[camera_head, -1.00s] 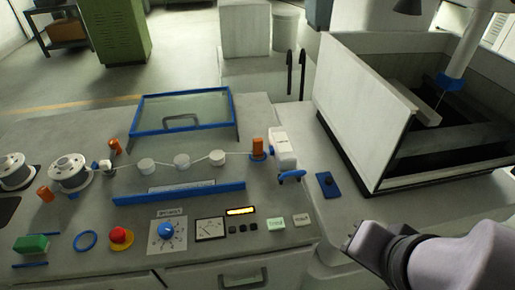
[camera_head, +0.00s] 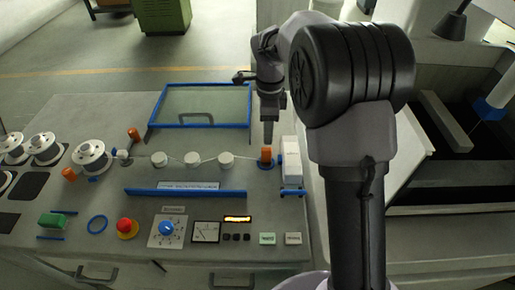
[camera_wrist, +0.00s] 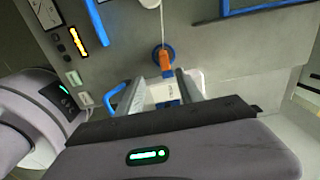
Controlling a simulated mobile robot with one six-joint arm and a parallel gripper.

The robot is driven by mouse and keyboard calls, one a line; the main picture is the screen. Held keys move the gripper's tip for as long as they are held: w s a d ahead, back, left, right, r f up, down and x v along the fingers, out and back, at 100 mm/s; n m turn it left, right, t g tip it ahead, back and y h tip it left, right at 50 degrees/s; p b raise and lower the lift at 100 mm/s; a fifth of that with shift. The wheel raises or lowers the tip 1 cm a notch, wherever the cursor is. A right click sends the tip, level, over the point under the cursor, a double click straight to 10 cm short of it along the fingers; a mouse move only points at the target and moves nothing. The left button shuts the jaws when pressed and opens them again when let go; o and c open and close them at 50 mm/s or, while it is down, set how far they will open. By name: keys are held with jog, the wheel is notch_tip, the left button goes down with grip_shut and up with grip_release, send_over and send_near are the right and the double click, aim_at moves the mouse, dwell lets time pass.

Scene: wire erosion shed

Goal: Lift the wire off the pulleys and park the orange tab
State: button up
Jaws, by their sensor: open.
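The orange tab (camera_head: 266,153) stands upright on a blue ring at the right end of the wire; the wrist view shows it too (camera_wrist: 166,62). The thin wire (camera_head: 210,159) runs from the tab leftwards along three white pulleys (camera_head: 192,159) towards a white spool (camera_head: 91,157). In the wrist view the wire (camera_wrist: 162,25) comes down to the tab from a pulley at the top. My gripper (camera_head: 268,138) points down just above the tab. In the wrist view its open fingers (camera_wrist: 171,77) are spread, with the tab just beyond their tips, not gripped.
A white block (camera_head: 290,160) with a blue hook (camera_wrist: 114,97) stands close right of the tab. A blue-framed clear cover (camera_head: 200,105) is raised behind the pulleys. A blue bar (camera_head: 185,192) lies in front.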

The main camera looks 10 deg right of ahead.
aim_at(266, 155)
notch_tip(266, 155, down, 8)
jog(key=shift+w+f+b, duration=0.1)
jog(key=shift+b, duration=0.95)
jog(key=f+b, duration=0.1)
jog(key=f, duration=0.1)
jog(key=w+f+b, duration=0.1)
jog(key=f, duration=0.2)
jog(key=shift+f, duration=0.15)
jog(key=shift+s, duration=0.1)
jog(key=shift+c, duration=0.8)
grip_shut()
